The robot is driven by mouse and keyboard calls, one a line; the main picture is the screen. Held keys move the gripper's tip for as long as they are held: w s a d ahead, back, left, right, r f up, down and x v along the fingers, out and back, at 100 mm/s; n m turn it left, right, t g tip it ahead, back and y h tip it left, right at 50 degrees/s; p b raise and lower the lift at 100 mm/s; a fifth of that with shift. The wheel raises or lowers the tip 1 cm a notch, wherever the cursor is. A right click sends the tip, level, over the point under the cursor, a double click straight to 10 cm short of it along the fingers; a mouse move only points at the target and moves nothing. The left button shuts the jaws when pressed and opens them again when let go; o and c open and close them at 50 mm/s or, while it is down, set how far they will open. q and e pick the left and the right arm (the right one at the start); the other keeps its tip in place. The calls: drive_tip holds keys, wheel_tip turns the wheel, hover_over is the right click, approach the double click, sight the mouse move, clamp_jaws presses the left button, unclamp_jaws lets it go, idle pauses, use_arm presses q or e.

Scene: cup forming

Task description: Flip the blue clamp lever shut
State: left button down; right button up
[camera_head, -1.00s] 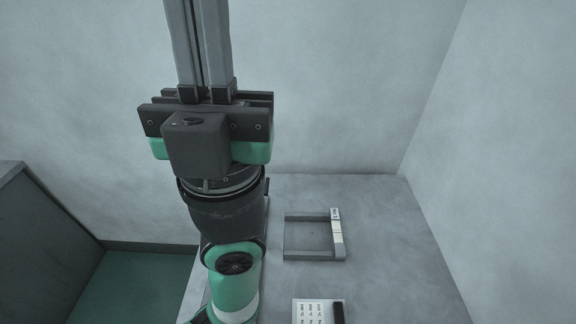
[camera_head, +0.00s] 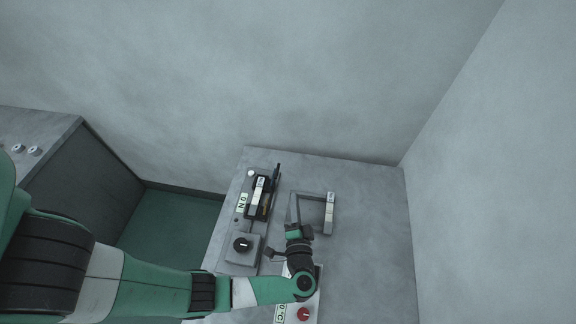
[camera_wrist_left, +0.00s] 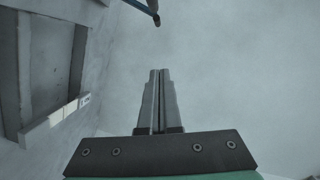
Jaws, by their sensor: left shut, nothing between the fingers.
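A thin blue lever (camera_wrist_left: 142,7) with a dark tip enters the top of the left wrist view, ahead of my gripper and apart from it. Most of it is cut off by the frame edge. In the head view a dark upright lever (camera_head: 277,173) stands beside a small black device (camera_head: 260,197) on the table; its colour is too dark to tell. My left gripper (camera_head: 292,200) is shut and empty, pointing away over the table to the right of that device. Its two fingers lie together in the left wrist view (camera_wrist_left: 160,74). My right gripper is not in view.
A grey square frame (camera_head: 315,195) with a pale labelled strip lies close right of my gripper. A box with a black knob (camera_head: 241,244) stands to the left. A panel with a red knob (camera_head: 304,314) is at the front. The table's right side (camera_head: 375,230) is clear.

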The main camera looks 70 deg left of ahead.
sight(275, 177)
use_arm(q)
drive_tip(key=shift+w, duration=0.15)
drive_tip(key=a+f+b, duration=0.2)
drive_tip(key=a+b, duration=0.2)
drive_tip(key=a, duration=0.7)
drive_tip(key=shift+w+a+f, duration=0.15)
drive_tip(key=shift+w+f, duration=0.05)
drive_tip(key=shift+w, duration=0.15)
